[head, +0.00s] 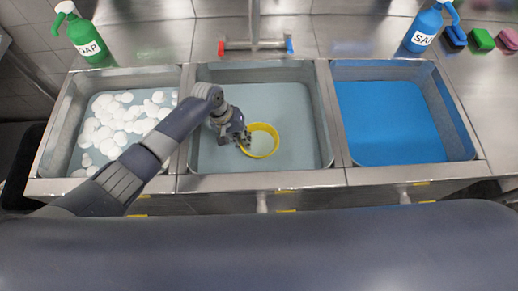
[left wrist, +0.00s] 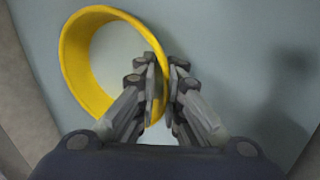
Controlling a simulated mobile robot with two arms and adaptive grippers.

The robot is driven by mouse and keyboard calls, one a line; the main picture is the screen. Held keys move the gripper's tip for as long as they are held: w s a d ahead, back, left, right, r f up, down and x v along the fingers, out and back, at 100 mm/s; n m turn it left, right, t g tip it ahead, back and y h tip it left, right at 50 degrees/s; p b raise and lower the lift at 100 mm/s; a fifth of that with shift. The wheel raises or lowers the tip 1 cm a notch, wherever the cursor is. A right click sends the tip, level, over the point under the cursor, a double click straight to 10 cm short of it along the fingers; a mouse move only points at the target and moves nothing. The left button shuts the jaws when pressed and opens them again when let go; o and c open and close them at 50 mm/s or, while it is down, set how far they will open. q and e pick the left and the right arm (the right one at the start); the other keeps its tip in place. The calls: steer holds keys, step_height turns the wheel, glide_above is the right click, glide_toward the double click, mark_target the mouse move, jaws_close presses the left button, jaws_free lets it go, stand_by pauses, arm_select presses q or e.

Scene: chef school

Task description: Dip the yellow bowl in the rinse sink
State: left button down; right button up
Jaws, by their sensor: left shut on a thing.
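The yellow bowl (head: 262,141) is over the middle sink (head: 305,158) of three, the one with clear, greyish water below the faucet. My left gripper (head: 242,138) is shut on the left part of the bowl's rim in the head view. In the left wrist view the bowl (left wrist: 75,62) shows as a yellow ring with a pale inside, and the fingers of the left gripper (left wrist: 164,85) pinch its wall. I cannot tell whether the bowl touches the water. My right gripper is not in view.
The left sink (head: 62,125) holds water with white foam. The right sink (head: 390,120) holds blue liquid. A faucet (head: 254,45) stands behind the middle sink. A green soap bottle (head: 85,38), a blue bottle (head: 424,28) and several sponges (head: 481,40) stand behind.

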arm_select(q)
step_height(320, 180, up, 19)
steer(key=p, duration=0.9)
stand_by(0.8)
